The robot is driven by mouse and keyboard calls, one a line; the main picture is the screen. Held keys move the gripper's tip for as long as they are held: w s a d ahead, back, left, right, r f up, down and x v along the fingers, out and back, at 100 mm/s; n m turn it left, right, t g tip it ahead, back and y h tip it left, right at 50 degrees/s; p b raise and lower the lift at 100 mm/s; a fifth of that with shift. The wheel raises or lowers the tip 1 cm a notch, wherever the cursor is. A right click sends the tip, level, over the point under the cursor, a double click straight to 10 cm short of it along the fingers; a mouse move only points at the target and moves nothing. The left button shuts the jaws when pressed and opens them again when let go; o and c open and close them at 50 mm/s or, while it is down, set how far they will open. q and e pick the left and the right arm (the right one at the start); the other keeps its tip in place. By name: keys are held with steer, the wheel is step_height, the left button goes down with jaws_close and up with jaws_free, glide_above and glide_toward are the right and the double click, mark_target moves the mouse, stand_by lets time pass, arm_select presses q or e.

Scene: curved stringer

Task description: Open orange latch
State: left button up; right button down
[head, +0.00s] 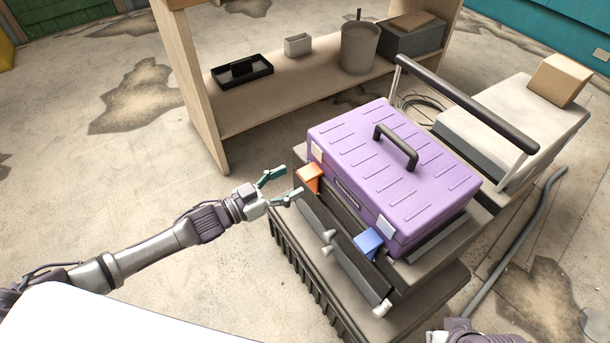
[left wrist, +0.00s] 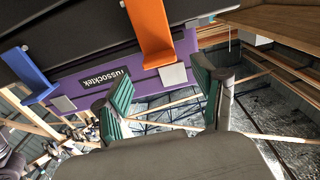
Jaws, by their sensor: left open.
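The orange latch (head: 309,178) is on the near-left end of the front of the purple toolbox (head: 395,165). It sticks outward below a pale plate. In the left wrist view the orange latch (left wrist: 152,35) hangs in from the top, just beyond the fingers. My left gripper (head: 291,181) is open and empty, its teal fingertips just left of the orange latch. In the left wrist view the gripper (left wrist: 163,92) has its fingers spread on either side of the latch's end, with no clear contact. A blue latch (head: 368,241) is at the other end of the toolbox front.
The toolbox rests on a dark cart with a front bar (head: 345,250) and a push handle (head: 465,100). A wooden shelf (head: 300,105) with a black tray and bucket stands behind. Part of my right arm shows at the bottom right. Floor at left is clear.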

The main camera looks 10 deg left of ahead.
mark_target(301, 176)
arm_select(q)
steer(key=x, duration=0.5)
steer(key=shift+w+d+b, duration=0.1)
steer(key=shift+b, duration=0.25)
jaws_close()
